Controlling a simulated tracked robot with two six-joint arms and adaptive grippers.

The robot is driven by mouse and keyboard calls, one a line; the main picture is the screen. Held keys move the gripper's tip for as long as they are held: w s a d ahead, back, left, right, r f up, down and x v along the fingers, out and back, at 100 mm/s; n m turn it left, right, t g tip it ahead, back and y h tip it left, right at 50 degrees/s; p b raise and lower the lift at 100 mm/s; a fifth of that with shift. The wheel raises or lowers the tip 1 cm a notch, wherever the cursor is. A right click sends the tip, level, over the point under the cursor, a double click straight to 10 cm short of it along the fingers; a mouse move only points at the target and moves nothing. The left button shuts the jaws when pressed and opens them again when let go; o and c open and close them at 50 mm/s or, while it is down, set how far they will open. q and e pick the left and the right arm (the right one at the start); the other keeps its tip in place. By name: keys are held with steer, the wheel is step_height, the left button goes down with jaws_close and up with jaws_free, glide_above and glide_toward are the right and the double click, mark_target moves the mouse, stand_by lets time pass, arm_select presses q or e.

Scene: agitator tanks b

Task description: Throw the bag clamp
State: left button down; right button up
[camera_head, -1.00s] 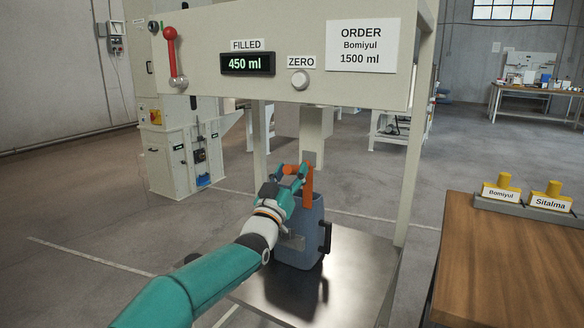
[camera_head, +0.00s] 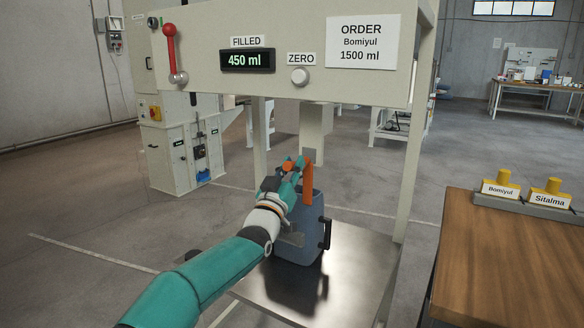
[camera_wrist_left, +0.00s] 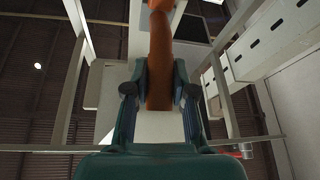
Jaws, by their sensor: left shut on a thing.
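The bag clamp is an orange lever (camera_head: 308,182) under the filling machine's front panel, just above a blue-grey container. My left gripper (camera_head: 293,164) is shut on the orange lever's handle, next to the spout column. In the left wrist view the handle (camera_wrist_left: 160,62) runs between the two fingers (camera_wrist_left: 160,88) of my left gripper. The fingers and wrist hide part of the lever in the head view. My right gripper is not in view.
The blue-grey container (camera_head: 302,232) stands on a metal plate (camera_head: 352,268). The panel has a display (camera_head: 248,61) reading 450 ml, a ZERO button (camera_head: 300,76), a red-knobbed lever (camera_head: 171,50) and an order sheet (camera_head: 361,43) for Bomiyul 1500 ml. A wooden table (camera_head: 510,265) stands at right.

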arm_select(q)
steer(key=shift+r+g+p, duration=0.3)
steer(key=shift+r+p, duration=0.2)
steer(key=shift+p, duration=0.35)
steer(key=r+g+p, duration=0.1)
steer(key=p, duration=0.3)
steer(key=r+g+y+p, duration=0.1)
steer(key=g+p, duration=0.1)
steer(key=p, duration=0.2)
steer(key=shift+w+d+r+m, duration=0.1)
steer(key=shift+w+r+m, duration=0.2)
steer(key=shift+w+m, duration=0.1)
steer(key=g+p, duration=0.1)
steer(key=p, duration=0.4)
steer(key=r+g+y+p, duration=0.1)
steer(key=p, duration=0.5)
steer(key=shift+w+d+r+g, duration=0.2)
steer(key=shift+w+d+g, duration=0.1)
steer(key=shift+w, duration=0.1)
steer(key=shift+w+f+y+p, duration=0.1)
steer(key=shift+f+y+p, duration=0.15)
steer(key=shift+p, duration=0.7)
steer(key=c, duration=0.9)
jaws_free()
steer(key=shift+c, duration=0.2)
